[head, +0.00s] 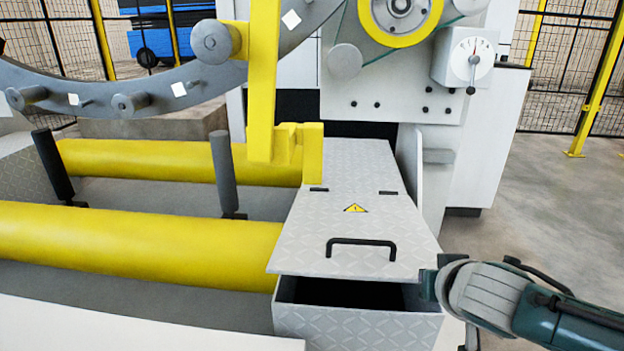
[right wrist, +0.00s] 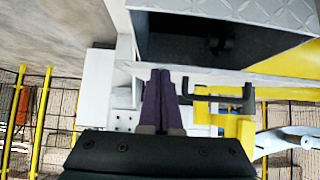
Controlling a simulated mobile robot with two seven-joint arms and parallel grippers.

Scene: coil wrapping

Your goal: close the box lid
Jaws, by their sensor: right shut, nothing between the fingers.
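The box (head: 355,325) is grey with diamond-plate walls, and a dark gap shows between its front wall and the lid (head: 300,250). The lid is partly open, its front edge raised, with a black handle (head: 360,243) and a warning triangle on top. In the right wrist view the box's dark inside, the lid's edge (right wrist: 255,77) and the handle (right wrist: 220,98) show. My right gripper (head: 428,285) is at the lid's front right corner; whether it touches the lid I cannot tell. Its dark fingers (right wrist: 160,90) are together and empty in the right wrist view. My left gripper is out of view.
A yellow bracket (head: 312,155) overhangs the lid's back left. Yellow rollers (head: 140,235) and dark posts (head: 224,170) lie left of the box. A white machine housing (head: 470,140) stands behind. Open floor (head: 545,220) lies to the right.

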